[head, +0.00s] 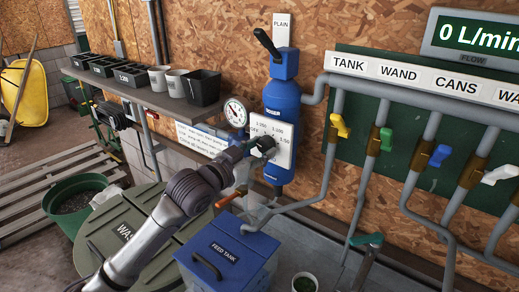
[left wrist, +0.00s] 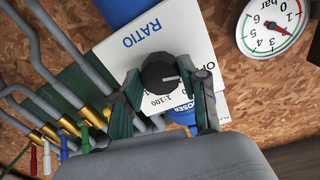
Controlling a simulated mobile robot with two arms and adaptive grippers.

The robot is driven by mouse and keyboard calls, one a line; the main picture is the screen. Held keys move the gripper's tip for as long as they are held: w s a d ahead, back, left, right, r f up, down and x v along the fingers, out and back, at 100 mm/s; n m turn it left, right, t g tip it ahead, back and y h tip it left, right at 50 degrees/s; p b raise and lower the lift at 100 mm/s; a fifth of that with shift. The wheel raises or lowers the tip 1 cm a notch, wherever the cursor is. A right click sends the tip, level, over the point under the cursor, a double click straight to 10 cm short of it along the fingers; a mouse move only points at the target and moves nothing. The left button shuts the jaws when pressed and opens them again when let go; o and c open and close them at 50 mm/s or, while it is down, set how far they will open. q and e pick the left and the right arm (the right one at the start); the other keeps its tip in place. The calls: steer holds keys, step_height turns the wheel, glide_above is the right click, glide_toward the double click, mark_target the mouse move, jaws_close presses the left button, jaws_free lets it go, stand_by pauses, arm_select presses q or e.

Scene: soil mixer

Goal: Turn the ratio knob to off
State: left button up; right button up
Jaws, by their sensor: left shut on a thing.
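The ratio knob (left wrist: 160,75) is a round black knob on a white plate marked RATIO (left wrist: 142,37). In the left wrist view its pale pointer line points right, near a partly hidden label starting with "O"; a "1:100" label shows just below it. My left gripper (left wrist: 164,92) has one finger on each side of the knob and is shut on it. In the head view the left gripper (head: 258,149) is at the white plate (head: 284,134) on the blue doser (head: 283,103), hiding part of the dial. My right gripper is not in view.
A pressure gauge (head: 235,111) sits left of the plate. Pipes with coloured valve levers, such as the yellow one (head: 340,125), run to the right. The blue feed tank (head: 222,262) stands below the arm. A shelf (head: 150,95) with pots is at left.

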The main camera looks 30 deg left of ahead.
arm_select(q)
steer(key=o, duration=1.2)
steer(key=shift+c, duration=0.2)
steer(key=s+a, duration=0.2)
steer(key=s, duration=0.9)
steer(key=shift+s+a+r, duration=0.15)
steer(key=shift+s, duration=0.25)
